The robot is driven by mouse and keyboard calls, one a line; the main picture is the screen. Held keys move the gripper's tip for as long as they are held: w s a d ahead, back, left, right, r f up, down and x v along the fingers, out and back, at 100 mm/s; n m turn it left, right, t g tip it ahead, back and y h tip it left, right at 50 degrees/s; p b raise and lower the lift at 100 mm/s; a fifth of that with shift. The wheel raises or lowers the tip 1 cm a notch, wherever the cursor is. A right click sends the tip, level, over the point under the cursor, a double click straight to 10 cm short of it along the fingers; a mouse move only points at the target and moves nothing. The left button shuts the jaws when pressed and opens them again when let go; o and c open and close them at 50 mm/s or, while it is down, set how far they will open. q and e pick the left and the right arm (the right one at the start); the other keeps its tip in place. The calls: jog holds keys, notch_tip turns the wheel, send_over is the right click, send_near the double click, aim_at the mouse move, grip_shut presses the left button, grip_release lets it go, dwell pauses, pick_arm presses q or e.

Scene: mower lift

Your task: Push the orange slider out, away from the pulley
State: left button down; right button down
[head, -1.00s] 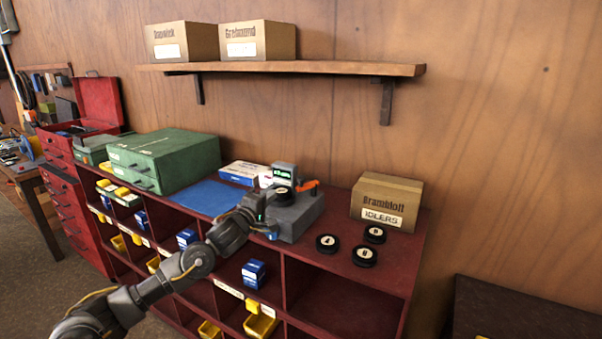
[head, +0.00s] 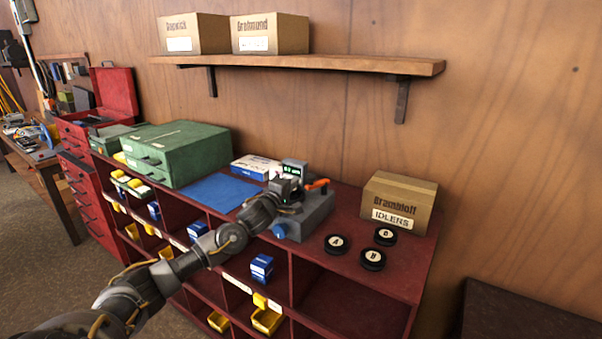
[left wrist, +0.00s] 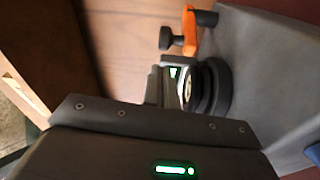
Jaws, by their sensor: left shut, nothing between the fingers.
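The orange slider (head: 318,183) sticks out at the back right of a grey bench device (head: 312,213). In the left wrist view the slider (left wrist: 189,32) stands at the top with a dark knob at its left. The black pulley (left wrist: 214,88) sits on the device just below the slider in that view. In the head view my left gripper (head: 288,188) covers most of the pulley. It is shut and empty, just left of the slider, and I cannot tell whether it touches anything. Its fingertips are hard to make out. My right gripper is not in view.
Several things share the red cabinet top: black pulleys (head: 372,259) marked with letters, an idlers box (head: 399,202), a blue mat (head: 219,193) and a green case (head: 176,152). A wooden shelf (head: 300,63) with boxes hangs above.

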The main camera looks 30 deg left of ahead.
aim_at(318, 184)
pick_arm(q)
jog(key=w, duration=0.1)
jog(key=w+p, duration=0.1)
jog(key=w, duration=0.1)
jog(key=shift+w+a+r, duration=0.15)
jog(key=shift+w+r, duration=0.1)
jog(key=shift+w, duration=0.15)
jog(key=shift+w+f+p, duration=0.1)
jog(key=shift+w+p, duration=0.25)
jog(key=shift+w, duration=0.25)
